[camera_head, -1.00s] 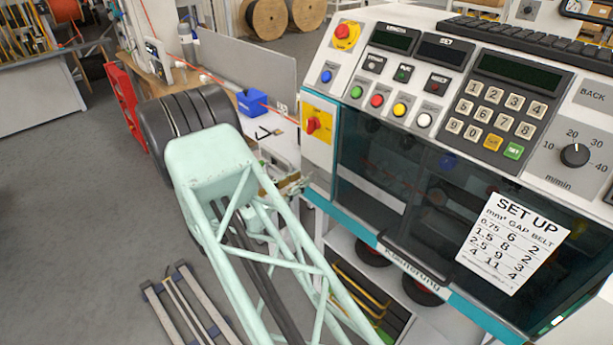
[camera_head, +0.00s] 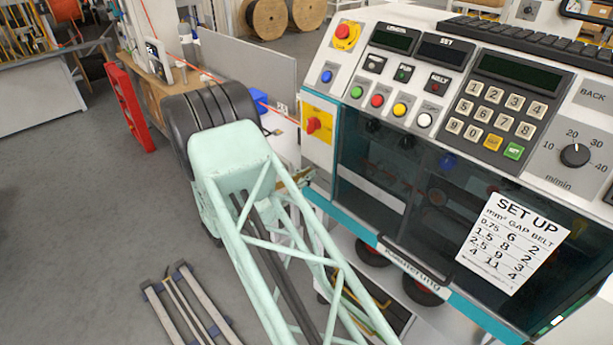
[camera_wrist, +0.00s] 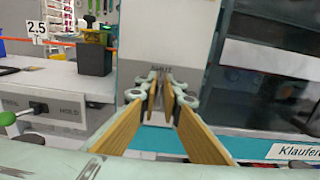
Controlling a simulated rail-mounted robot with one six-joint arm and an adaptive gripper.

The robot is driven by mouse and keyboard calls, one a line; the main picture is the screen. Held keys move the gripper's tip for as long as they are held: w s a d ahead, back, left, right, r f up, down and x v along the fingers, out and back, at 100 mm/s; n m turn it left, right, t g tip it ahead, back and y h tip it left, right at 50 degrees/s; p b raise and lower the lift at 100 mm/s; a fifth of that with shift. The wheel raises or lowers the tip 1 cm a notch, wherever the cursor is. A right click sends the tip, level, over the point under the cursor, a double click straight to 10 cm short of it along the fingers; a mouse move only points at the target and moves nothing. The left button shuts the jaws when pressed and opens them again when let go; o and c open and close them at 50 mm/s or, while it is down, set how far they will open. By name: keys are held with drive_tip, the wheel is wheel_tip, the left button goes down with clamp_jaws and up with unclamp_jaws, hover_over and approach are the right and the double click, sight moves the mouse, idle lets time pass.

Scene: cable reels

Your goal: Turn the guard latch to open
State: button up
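The guard latch is a red knob (camera_head: 313,124) on a yellow plate (camera_head: 322,138) at the left end of the machine's front. In the head view, my gripper is mostly hidden behind my pale green arm, with a little of it showing just below the plate. In the wrist view, my gripper (camera_wrist: 160,92) has two tan finger pads with a gap between them and nothing held. I cannot make out the red knob in the wrist view.
The machine's dark window (camera_head: 400,190) lies right of the latch, with the button panel (camera_head: 400,85) above. A grey panel (camera_head: 240,62) and a workbench (camera_wrist: 50,85) are on the left. A red frame (camera_head: 130,108) stands on the floor farther left.

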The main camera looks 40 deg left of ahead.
drive_tip(key=shift+d+m+b, duration=0.1)
drive_tip(key=shift+m+b, duration=0.5)
drive_tip(key=shift+b, duration=0.1)
clamp_jaws()
drive_tip(key=m+b, duration=0.4)
drive_tip(key=b, duration=0.1)
drive_tip(key=shift+d+f+m, duration=0.2)
drive_tip(key=shift+d+m, duration=0.1)
drive_tip(key=shift+d, duration=0.05)
drive_tip(key=m+b, duration=0.1)
drive_tip(key=b, duration=0.1)
drive_tip(key=m+b, duration=0.4)
drive_tip(key=b, duration=0.1)
drive_tip(key=shift+d+f, duration=0.25)
drive_tip(key=shift+d, duration=0.1)
drive_tip(key=m+b, duration=0.3)
drive_tip(key=m, duration=0.1)
drive_tip(key=shift+d+f, duration=0.15)
drive_tip(key=shift+f, duration=0.1)
drive_tip(key=shift+f+m+b, duration=0.15)
drive_tip(key=shift+m+b, duration=0.35)
drive_tip(key=shift+m, duration=1.1)
drive_tip(key=o, duration=0.6)
unclamp_jaws()
drive_tip(key=shift+f, duration=0.1)
